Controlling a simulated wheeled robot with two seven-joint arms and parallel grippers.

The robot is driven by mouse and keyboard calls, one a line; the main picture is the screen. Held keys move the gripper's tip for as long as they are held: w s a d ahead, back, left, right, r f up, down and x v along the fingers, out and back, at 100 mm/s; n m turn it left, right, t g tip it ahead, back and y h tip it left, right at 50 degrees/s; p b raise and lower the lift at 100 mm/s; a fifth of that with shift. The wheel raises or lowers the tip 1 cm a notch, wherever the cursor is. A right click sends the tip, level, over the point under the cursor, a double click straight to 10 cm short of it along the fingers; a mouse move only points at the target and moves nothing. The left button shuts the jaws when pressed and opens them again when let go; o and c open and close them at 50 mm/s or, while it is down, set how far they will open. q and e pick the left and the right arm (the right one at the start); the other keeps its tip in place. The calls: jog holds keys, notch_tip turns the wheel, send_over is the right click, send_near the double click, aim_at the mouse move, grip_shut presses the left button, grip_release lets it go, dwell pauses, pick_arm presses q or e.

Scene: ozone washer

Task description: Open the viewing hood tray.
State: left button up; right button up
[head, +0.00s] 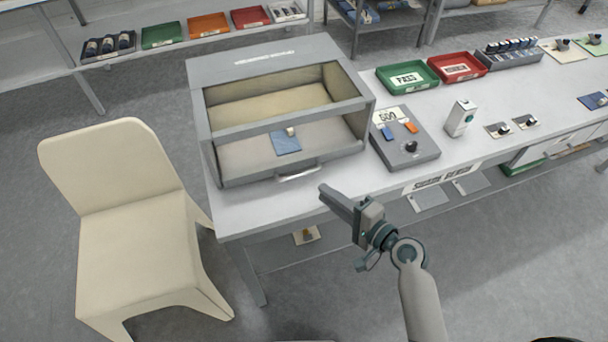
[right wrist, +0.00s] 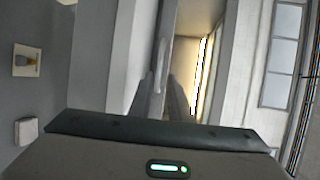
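The grey viewing hood (head: 240,60) stands at the left end of the bench. Its front is an open window into a beige interior. Its tray (head: 240,158) shows below the window bar, with a blue card (head: 285,143) and a small pale item on it. The tray front has a pale bar handle (head: 298,173). My right gripper (head: 325,192) is just in front of and below the handle, apart from it in the head view. In the right wrist view its two fingers (right wrist: 165,95) show a narrow gap between them, with nothing clearly held. My left gripper is out of view.
A grey control box (head: 405,140) with a knob stands right of the hood. Green (head: 407,77) and red (head: 457,67) trays and a white device (head: 460,118) lie farther right. A cream chair (head: 130,210) stands at the left. Floor in front of the bench is clear.

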aim_at(304, 186)
jog(key=p+x, duration=0.1)
jog(key=x, duration=0.8)
jog(key=shift+w+a+f, duration=0.1)
jog(key=shift+w+a, duration=0.1)
grip_shut()
